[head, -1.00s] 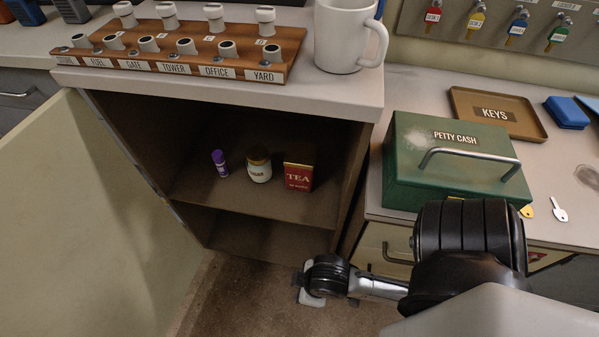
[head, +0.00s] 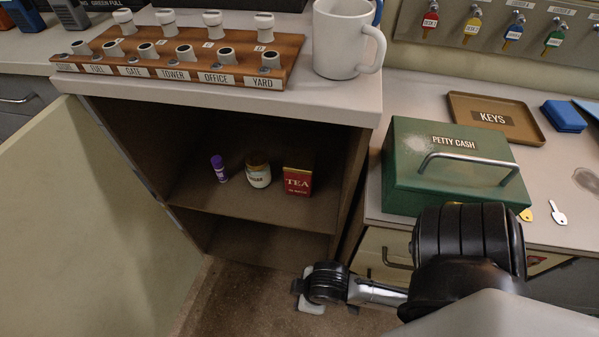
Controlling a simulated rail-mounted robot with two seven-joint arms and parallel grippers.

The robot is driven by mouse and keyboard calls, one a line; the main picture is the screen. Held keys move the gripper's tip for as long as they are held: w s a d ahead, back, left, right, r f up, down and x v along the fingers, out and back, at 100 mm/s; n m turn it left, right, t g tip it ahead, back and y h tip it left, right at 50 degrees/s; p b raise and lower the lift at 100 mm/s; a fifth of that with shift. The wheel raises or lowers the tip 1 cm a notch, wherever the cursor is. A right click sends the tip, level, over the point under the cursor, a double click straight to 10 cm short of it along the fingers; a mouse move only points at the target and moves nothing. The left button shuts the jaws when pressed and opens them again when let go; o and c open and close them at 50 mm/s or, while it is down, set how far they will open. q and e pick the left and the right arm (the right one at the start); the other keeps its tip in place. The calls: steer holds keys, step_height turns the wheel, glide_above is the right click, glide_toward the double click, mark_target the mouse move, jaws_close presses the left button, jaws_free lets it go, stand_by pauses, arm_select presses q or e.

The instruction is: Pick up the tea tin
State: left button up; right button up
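The red tea tin (head: 298,181) with a "TEA" label stands upright on the upper shelf inside the open cabinet (head: 262,205). It is to the right of a small white jar with a label. My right arm reaches in from the lower right. Its gripper (head: 306,292) is in front of and below the shelf, apart from the tin. Its fingers are small and partly hidden, so I cannot tell whether it is open. My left gripper is not in the picture.
The open cabinet door (head: 90,215) is at left. A green petty cash box (head: 452,165) sits on the right counter. A mug (head: 345,38) and plug rack (head: 180,66) stand on top.

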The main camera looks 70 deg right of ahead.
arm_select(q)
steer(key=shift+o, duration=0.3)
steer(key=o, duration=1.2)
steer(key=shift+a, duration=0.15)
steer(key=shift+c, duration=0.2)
